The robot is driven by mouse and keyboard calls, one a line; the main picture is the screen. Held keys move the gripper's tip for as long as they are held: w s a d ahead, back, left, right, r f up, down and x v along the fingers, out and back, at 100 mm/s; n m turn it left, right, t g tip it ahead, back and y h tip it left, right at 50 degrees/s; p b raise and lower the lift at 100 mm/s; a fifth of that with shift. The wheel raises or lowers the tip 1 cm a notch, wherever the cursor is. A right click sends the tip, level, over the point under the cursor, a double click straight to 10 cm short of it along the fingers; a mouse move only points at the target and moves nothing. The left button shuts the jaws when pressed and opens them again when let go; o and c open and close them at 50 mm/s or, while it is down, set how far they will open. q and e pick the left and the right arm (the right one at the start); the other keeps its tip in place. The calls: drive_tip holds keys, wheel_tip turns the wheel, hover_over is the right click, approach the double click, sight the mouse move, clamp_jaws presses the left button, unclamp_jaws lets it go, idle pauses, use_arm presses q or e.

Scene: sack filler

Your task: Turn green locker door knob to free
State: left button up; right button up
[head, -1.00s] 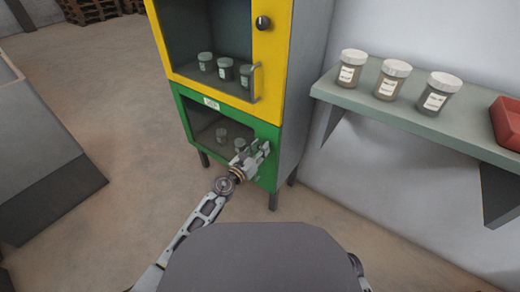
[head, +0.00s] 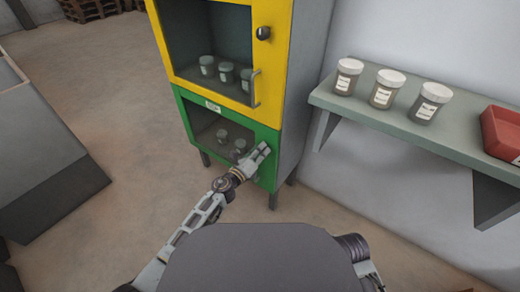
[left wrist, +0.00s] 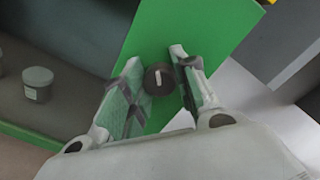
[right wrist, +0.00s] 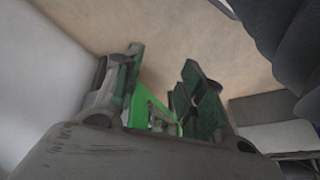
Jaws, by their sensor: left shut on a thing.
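The green locker door (head: 262,138) is the lower one of the cabinet, with a window and jars behind it. Its knob (left wrist: 159,77) is dark and round with a white mark, seen in the left wrist view on the green panel. The mark stands nearly upright in that picture. My left gripper (head: 262,152) is at the door's right side; in the left wrist view its fingers (left wrist: 156,60) are on either side of the knob, shut on it. In the head view the gripper hides the knob. My right gripper (right wrist: 163,62) is open and empty, with floor beyond it.
A yellow locker (head: 272,50) with a black knob (head: 263,33) and a bar handle (head: 255,88) sits above the green one. A wall shelf (head: 400,115) at right holds three lidded jars and a red bin (head: 503,132). The floor at left is clear up to a grey structure (head: 50,150).

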wheel_tip(320, 180, up, 5)
drive_tip(key=d+h+p, duration=0.1)
drive_tip(key=d+p, duration=0.1)
use_arm(q)
drive_tip(key=shift+w+a+f+n+g+p, duration=0.1)
drive_tip(key=shift+n+p, duration=0.5)
drive_tip(key=shift+n, duration=1.15)
drive_tip(key=shift+s+r+n+g+p, duration=0.1)
drive_tip(key=shift+n+p, duration=0.55)
drive_tip(key=shift+n, duration=1.05)
drive_tip(key=shift+w+a+f+n+g+p, duration=0.1)
drive_tip(key=shift+n+p, duration=0.5)
drive_tip(key=shift+n, duration=1.15)
use_arm(e)
drive_tip(key=shift+s+d+f+g, duration=0.1)
drive_tip(key=shift+s+f+g, duration=0.2)
drive_tip(key=shift+f, duration=0.55)
drive_tip(key=shift+s+d+f+g, duration=0.1)
drive_tip(key=shift+f+g, duration=0.25)
drive_tip(key=shift+f, duration=0.45)
drive_tip(key=shift+s+d+f+g, duration=0.15)
drive_tip(key=shift+f+g, duration=0.2)
drive_tip(key=shift+f, duration=0.5)
use_arm(q)
drive_tip(key=o, duration=1)
use_arm(e)
drive_tip(key=shift+a, duration=0.1)
use_arm(q)
drive_tip(key=shift+d, duration=0.1)
